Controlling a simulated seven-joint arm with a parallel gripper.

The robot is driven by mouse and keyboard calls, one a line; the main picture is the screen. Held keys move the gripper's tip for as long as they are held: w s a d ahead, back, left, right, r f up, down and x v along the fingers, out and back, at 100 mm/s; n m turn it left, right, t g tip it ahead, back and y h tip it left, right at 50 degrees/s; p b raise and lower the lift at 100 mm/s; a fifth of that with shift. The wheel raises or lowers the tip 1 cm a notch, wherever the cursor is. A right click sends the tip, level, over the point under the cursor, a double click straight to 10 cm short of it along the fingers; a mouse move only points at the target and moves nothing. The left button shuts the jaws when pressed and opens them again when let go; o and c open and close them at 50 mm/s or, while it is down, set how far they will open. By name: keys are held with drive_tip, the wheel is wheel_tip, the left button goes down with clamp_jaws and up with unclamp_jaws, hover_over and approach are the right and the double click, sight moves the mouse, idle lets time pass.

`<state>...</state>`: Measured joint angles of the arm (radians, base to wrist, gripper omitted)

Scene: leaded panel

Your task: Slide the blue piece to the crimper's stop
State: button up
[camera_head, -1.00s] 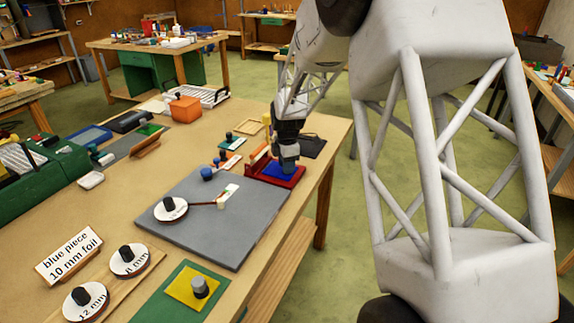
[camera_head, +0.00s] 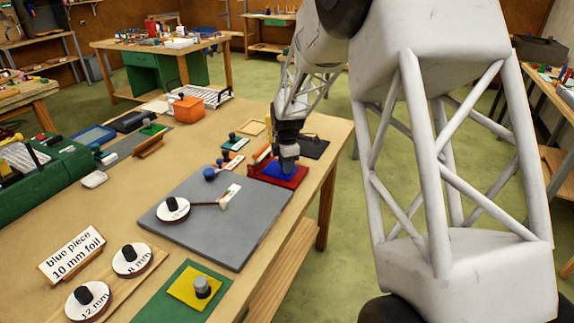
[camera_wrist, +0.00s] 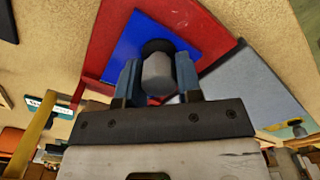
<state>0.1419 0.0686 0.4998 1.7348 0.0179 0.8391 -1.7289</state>
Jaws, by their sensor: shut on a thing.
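The blue piece (camera_head: 272,169) is a flat blue square with a grey knob on top. It lies on a red tray-like base (camera_head: 290,182) near the right edge of the bench. My gripper (camera_head: 287,150) is above it, pointing down, shut on the knob. In the wrist view the two fingers (camera_wrist: 158,80) flank the grey knob, and blue surface (camera_wrist: 188,25) shows behind it within the red base (camera_wrist: 212,14). A green machine (camera_head: 62,182) at the left may be the crimper; I cannot make out its stop.
A grey board (camera_head: 240,240) with a round knobbed weight (camera_head: 173,208) lies in front of the base. A dark pad (camera_head: 314,147) is just behind it. A card (camera_head: 78,255) reads "blue piece 10 mm foil". Bare bench lies between the green machine and the board.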

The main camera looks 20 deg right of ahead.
drive_tip(key=o, duration=0.9)
drive_tip(key=shift+o, duration=0.2)
drive_tip(key=shift+r, duration=0.1)
drive_tip(key=shift+r, duration=3.85)
